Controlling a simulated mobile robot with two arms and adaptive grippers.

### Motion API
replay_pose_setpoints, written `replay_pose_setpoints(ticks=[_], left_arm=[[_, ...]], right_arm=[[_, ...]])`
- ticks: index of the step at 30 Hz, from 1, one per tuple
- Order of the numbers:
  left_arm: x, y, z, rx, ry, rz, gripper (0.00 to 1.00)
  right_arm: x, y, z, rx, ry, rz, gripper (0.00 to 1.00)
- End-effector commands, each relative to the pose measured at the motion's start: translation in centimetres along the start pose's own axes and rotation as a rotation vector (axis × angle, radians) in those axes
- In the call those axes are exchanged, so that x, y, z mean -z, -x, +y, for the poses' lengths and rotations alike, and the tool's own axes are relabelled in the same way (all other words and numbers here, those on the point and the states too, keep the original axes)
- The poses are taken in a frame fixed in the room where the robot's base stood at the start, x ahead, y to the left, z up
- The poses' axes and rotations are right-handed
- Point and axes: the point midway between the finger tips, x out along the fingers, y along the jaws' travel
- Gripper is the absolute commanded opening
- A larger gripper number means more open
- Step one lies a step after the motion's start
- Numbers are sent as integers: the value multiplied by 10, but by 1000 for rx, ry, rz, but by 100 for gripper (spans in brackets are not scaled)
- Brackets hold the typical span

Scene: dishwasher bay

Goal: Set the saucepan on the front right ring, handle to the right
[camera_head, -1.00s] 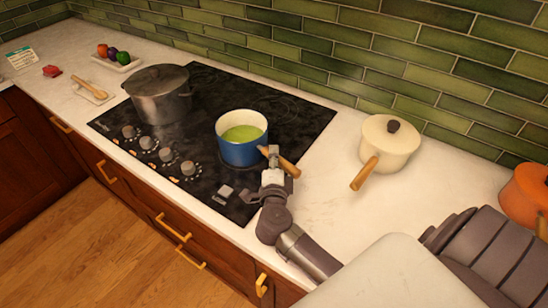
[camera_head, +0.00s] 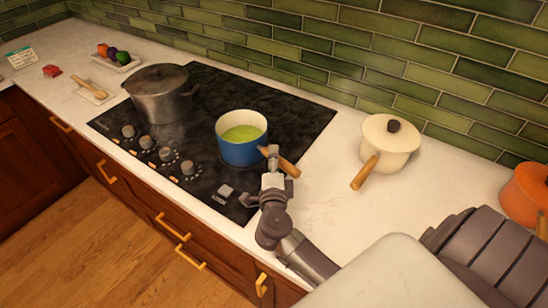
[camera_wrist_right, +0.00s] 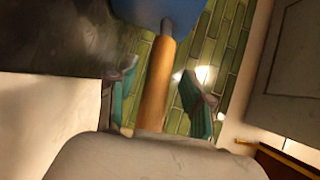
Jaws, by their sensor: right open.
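The blue saucepan (camera_head: 243,151) with green contents stands upright at the right front of the black cooktop (camera_head: 215,87). Its wooden handle (camera_head: 289,168) points to the right and toward the front edge, over the worktop. My right gripper (camera_head: 273,172) is at the handle, close to the pan. In the right wrist view the handle (camera_wrist_right: 156,85) runs between the two spread green-padded fingers, with gaps on both sides. The ring under the saucepan is hidden. My left gripper is not in view.
A lidded steel pot (camera_head: 160,96) stands on the cooktop's left. Several knobs (camera_head: 146,141) line its front. A cream lidded pan (camera_head: 387,150) and an orange pot (camera_head: 526,195) stand to the right. The worktop (camera_head: 325,190) between saucepan and cream pan is clear.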

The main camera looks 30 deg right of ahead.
Motion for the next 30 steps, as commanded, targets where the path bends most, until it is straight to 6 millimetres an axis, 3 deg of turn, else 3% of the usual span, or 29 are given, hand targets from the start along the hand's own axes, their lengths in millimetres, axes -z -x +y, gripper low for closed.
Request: replay_pose_setpoints(ticks=[9, 15, 30], left_arm=[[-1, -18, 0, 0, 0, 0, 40], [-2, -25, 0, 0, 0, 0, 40], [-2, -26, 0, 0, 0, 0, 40]], right_arm=[[0, 69, 4, -4, -4, -1, 51], [0, 98, 2, -1, -2, 0, 51], [0, 107, 0, 0, -1, 0, 51]])
